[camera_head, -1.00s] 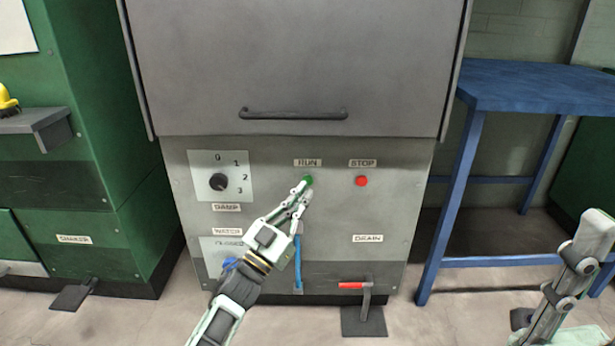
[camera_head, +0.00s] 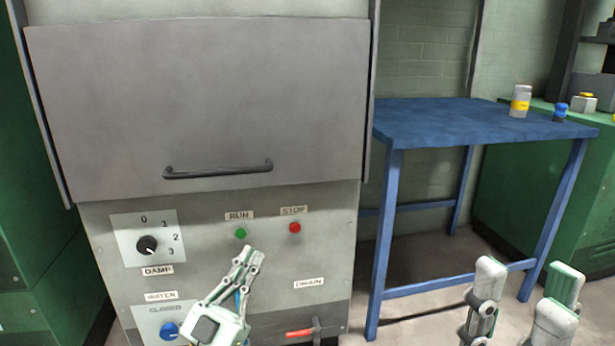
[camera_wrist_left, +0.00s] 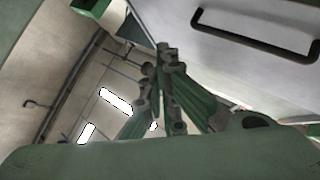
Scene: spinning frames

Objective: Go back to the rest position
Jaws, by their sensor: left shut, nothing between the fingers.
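My left gripper (camera_head: 250,256) is shut and empty in front of the grey machine's panel, just below the green RUN button (camera_head: 240,233) and apart from it in the picture. In the left wrist view the left gripper's fingers (camera_wrist_left: 160,55) come together, with nothing between them. The red STOP button (camera_head: 295,227) is to the right of RUN. My right arm shows at the lower right of the head view; its fingers are not clearly seen.
The machine's grey door (camera_head: 200,100) is down, with a dark handle (camera_head: 218,170). A blue table (camera_head: 470,118) stands to the right. A dial (camera_head: 147,245), a blue water knob (camera_head: 169,330) and a red drain lever (camera_head: 300,333) are on the panel.

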